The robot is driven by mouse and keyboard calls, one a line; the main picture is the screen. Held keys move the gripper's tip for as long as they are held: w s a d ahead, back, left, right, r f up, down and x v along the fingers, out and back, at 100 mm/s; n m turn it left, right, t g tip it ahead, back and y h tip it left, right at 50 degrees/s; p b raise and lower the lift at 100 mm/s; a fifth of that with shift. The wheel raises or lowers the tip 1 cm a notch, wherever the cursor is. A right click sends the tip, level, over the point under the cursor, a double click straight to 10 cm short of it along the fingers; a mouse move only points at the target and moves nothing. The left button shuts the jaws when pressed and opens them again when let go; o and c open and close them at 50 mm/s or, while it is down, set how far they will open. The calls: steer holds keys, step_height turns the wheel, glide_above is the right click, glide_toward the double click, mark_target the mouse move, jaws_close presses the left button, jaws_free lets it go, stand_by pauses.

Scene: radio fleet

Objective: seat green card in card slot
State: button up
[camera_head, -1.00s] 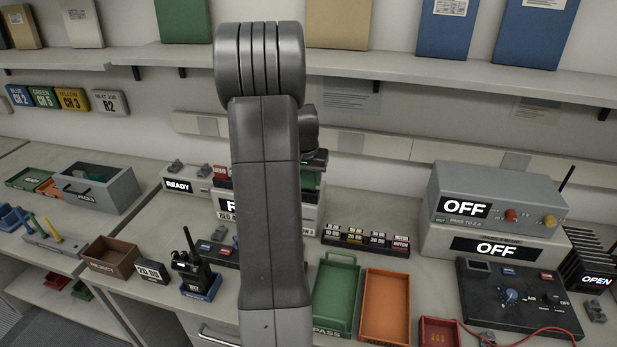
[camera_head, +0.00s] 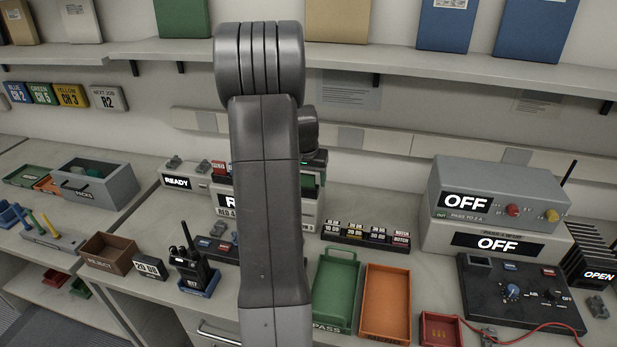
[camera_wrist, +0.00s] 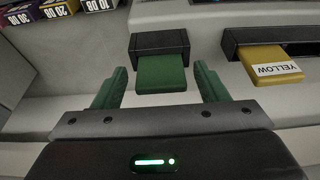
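The green card (camera_wrist: 162,74) sticks out of a black card slot (camera_wrist: 159,42) in the wrist view, its inner end hidden inside the slot. My gripper (camera_wrist: 159,84) is open, with one green finger on each side of the card. A visible gap separates each finger from the card's edges. In the head view my arm hides most of the gripper and slot; a small patch of green shows just right of the arm, too small to tell as card or finger.
A yellow card (camera_wrist: 270,65) labelled YELLOW sits in another black slot to the right. Several dB blocks (camera_wrist: 52,8) stand at the upper left of the wrist view. A green tray (camera_head: 336,292) and an orange tray (camera_head: 386,303) lie right of my arm.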

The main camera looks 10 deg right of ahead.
steer(key=shift+r, duration=0.1)
steer(key=b+v, duration=0.1)
steer(key=v, duration=1.2)
steer(key=shift+r, duration=0.3)
steer(key=shift+s+a, duration=0.1)
steer(key=shift+a, duration=0.05)
steer(key=p+x, duration=0.1)
steer(key=x, duration=1.3)
steer(key=shift+r, duration=0.1)
steer(key=shift+r+p, duration=0.3)
steer(key=shift+r, duration=0.1)
